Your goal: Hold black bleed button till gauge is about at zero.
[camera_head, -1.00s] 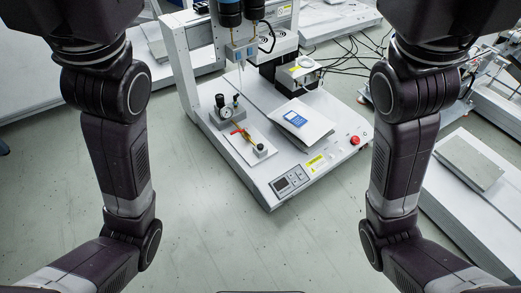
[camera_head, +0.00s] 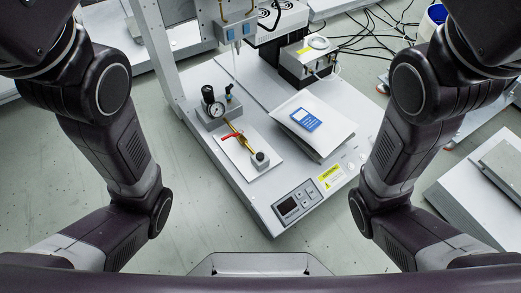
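A small round pressure gauge (camera_head: 216,109) with a white dial stands on a grey block at the left of the gantry machine's base; its needle is too small to read. A black knob (camera_head: 208,93) sits just above the gauge, and a dark valve piece (camera_head: 229,90) stands beside it. A brass fitting with a red lever (camera_head: 231,135) lies on a white plate. A small block with a dark round top (camera_head: 260,157) stands at the plate's near end. I cannot tell which dark part is the bleed button. Both my arms show, but neither gripper is in view.
The gantry machine's base (camera_head: 225,178) fills the middle. It carries a white tilted pad with a blue device (camera_head: 305,120), a control panel (camera_head: 297,203) and a boxed unit (camera_head: 308,62). Cables run behind at the right. The floor (camera_head: 215,235) in front is clear.

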